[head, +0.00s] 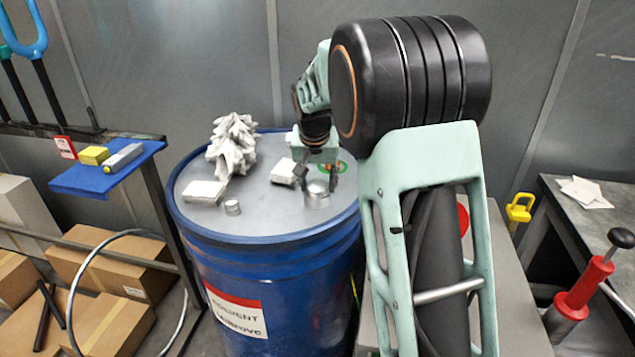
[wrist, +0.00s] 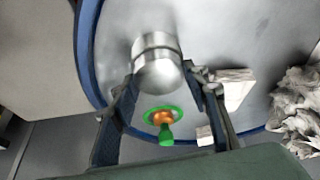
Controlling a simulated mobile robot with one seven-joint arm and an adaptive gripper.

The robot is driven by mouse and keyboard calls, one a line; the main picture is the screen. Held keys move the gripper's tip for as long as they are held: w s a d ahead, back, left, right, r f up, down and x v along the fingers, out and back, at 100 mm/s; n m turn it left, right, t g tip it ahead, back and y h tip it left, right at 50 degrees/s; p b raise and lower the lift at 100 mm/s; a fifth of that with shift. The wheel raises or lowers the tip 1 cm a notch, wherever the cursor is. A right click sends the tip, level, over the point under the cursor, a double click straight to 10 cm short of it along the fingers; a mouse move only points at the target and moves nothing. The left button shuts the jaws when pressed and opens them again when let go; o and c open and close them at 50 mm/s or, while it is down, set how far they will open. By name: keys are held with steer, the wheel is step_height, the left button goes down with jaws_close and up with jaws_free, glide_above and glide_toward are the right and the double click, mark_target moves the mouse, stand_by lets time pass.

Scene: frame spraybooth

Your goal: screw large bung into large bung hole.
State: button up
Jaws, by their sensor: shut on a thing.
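The large bung (head: 317,195) is a shiny silver cylinder at the right side of the grey lid (head: 262,205) of a blue drum. In the wrist view the bung (wrist: 157,68) sits between the two fingers of my gripper (wrist: 160,74). My gripper (head: 318,181) comes down from above and is shut on the bung. The bung looks upright and low over the lid. The large bung hole cannot be made out; the bung and fingers cover that spot. I cannot tell whether the bung is seated.
On the lid are crumpled rags (head: 231,145), a flat white pad (head: 204,192), another pad (head: 284,172), a small silver cylinder (head: 232,207) and a green-and-orange fitting (wrist: 160,117). A blue shelf (head: 105,175) stands left, a workbench (head: 590,215) right.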

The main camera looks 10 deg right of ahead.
steer(key=shift+w+a+r+m+h, duration=0.1)
steer(key=shift+m+h, duration=0.3)
steer(key=shift+m, duration=0.6)
steer(key=shift+m+g+h+p, duration=0.4)
steer(key=shift+m, duration=0.9)
steer(key=o, duration=1)
steer(key=shift+c, duration=0.2)
steer(key=shift+f+n, duration=0.2)
steer(key=shift+n, duration=0.1)
steer(key=shift+d+n+y+b, duration=0.2)
steer(key=shift+n+y+b, duration=0.2)
steer(key=shift+n, duration=0.4)
steer(key=shift+n+t+y, duration=0.5)
steer(key=shift+n+y, duration=0.3)
steer(key=shift+n, duration=1.5)
steer(key=shift+n+y, duration=0.5)
steer(key=shift+n, duration=0.8)
